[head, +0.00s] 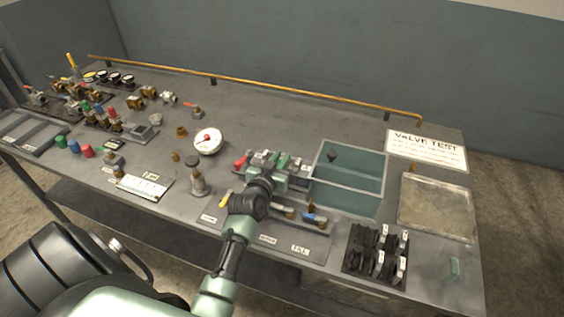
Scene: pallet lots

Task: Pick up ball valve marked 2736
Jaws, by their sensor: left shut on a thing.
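My left gripper (279,166) reaches over the middle of the grey bench, just left of the teal bin. It is shut on a small metal valve with a red handle (241,162); the handle sticks out to the left of the jaws. The jaws hide most of the valve body, and no number on it can be read. Other ball valves stand at the far left, among them one with an orange lever (196,111). Their marks are too small to read. My right gripper is not in view.
A teal open bin (348,190) stands right of the gripper, with a clear tray (437,207) and a VALVE TEST sign (427,150) beyond. A round gauge (208,141) stands to the left. Black holders (375,256) sit at the front right. A brass pipe (300,91) runs along the back.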

